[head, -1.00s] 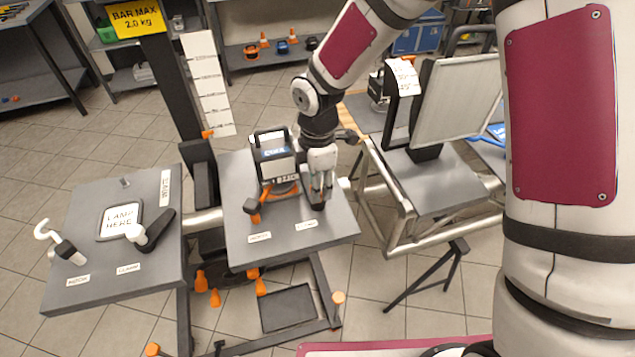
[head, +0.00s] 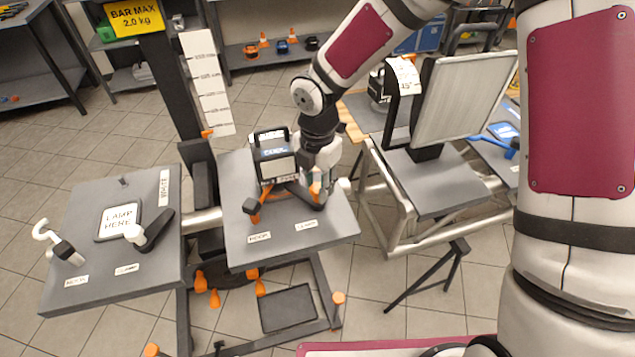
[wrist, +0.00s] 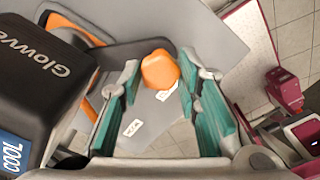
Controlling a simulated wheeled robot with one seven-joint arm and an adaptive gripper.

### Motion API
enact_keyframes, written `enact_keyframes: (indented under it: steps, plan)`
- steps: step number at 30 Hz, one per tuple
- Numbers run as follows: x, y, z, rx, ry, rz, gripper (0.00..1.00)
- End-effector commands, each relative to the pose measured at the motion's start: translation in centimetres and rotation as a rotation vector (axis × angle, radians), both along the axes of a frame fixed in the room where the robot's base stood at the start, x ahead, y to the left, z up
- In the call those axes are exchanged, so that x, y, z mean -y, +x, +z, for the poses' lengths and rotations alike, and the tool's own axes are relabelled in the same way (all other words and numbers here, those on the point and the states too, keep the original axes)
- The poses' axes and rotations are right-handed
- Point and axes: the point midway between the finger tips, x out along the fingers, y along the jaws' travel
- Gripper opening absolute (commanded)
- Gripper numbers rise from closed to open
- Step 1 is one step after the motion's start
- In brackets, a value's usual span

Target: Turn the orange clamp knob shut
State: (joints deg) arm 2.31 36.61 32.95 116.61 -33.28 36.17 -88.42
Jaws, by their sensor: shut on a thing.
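The orange clamp knob (wrist: 160,70) sits at the end of a dark lever (wrist: 125,50) in the wrist view. In the head view the knob (head: 315,191) is at the right of the lamp, partly hidden by my gripper. My gripper (head: 318,178) reaches down over it from above. Its teal-padded fingers (wrist: 160,100) stand on either side of the knob and are shut on it. The black lamp (head: 273,160) with its orange yoke stands on the right-hand grey plate (head: 250,235); it also shows at the left of the wrist view (wrist: 40,75).
A second grey plate (head: 90,275) at the left has a "LAMP HERE" pad, a white hook and a white-knobbed lever (head: 155,232). A dark upright post (head: 170,80) carries a yellow weight sign (head: 135,17). A panel light (head: 465,98) stands right of my gripper.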

Motion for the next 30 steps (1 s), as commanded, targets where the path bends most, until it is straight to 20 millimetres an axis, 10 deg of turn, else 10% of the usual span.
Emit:
enact_keyframes:
  steps: [11, 12, 15, 30]
  plan:
    - [0.1, 0.0, -0.1, -0.001, -0.003, 0.009, 0.00]
    - [0.1, 0.0, -0.1, -0.001, -0.003, 0.009, 0.33]
    - [0.1, 0.0, -0.1, 0.000, -0.002, 0.009, 0.51]
    - [0.1, 0.1, 2.1, 0.004, 0.000, 0.004, 0.51]
